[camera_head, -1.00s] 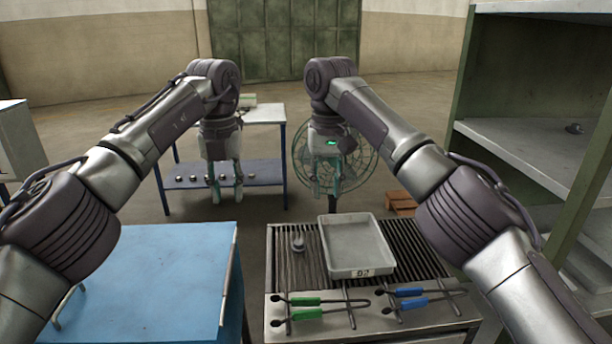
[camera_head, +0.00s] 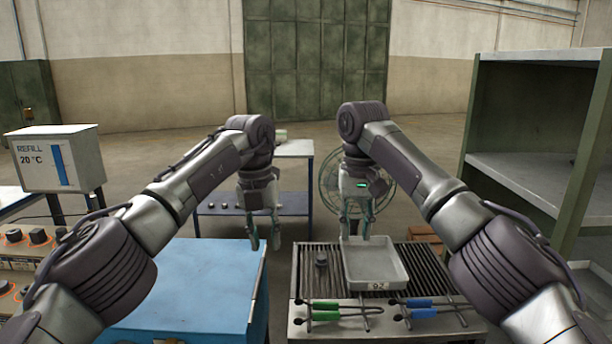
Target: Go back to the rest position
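My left gripper (camera_head: 265,238) hangs pointing down, with its two fingers apart and nothing between them. In the picture it is by the right edge of the blue-topped table (camera_head: 190,285). My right gripper (camera_head: 355,228) also points down, its fingers apart and empty.
A shelf (camera_head: 520,170) stands right, a fan (camera_head: 335,180) behind, and a refill box (camera_head: 57,158) left.

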